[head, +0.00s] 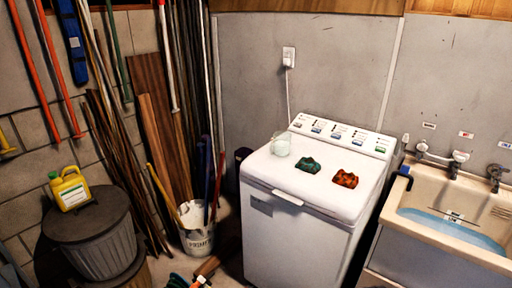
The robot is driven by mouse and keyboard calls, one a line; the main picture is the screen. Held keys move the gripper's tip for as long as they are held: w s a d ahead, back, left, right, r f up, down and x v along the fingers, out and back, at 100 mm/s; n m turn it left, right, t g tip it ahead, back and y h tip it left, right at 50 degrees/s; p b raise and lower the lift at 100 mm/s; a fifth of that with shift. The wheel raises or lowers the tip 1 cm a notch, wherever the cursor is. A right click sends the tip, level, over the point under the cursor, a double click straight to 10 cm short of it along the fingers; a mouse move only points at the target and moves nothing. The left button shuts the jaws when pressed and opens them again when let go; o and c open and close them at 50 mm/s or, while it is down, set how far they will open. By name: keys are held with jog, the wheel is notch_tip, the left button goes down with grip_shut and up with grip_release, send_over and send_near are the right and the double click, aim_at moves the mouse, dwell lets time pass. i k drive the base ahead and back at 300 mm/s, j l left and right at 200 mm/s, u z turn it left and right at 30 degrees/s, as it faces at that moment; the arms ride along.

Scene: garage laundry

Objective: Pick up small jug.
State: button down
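A small pale, translucent vessel (281,146), which looks like the small jug, stands upright on the white washing machine's lid (270,172), toward its back left. A dark green crumpled item (308,165) lies to its right, apart from it, and an orange-red patterned item (345,179) lies further right. A yellow jug with a green cap (70,188) stands on a lidded grey bin (95,235) at the left; it is clearly larger than the pale vessel. My gripper is not in view.
A utility sink (455,225) with taps and bluish water stands right of the washer. A white bucket (197,232) holding long tools stands left of it. Planks and poles lean on the wall. Small colored objects (186,281) lie on the floor at the bottom edge. The lid's front is clear.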

aim_at(281, 143)
jog(key=i+j+z, duration=0.3)
jog(key=i, duration=0.4)
jog(key=i+j+z, duration=0.3)
jog(key=i+j, duration=0.3)
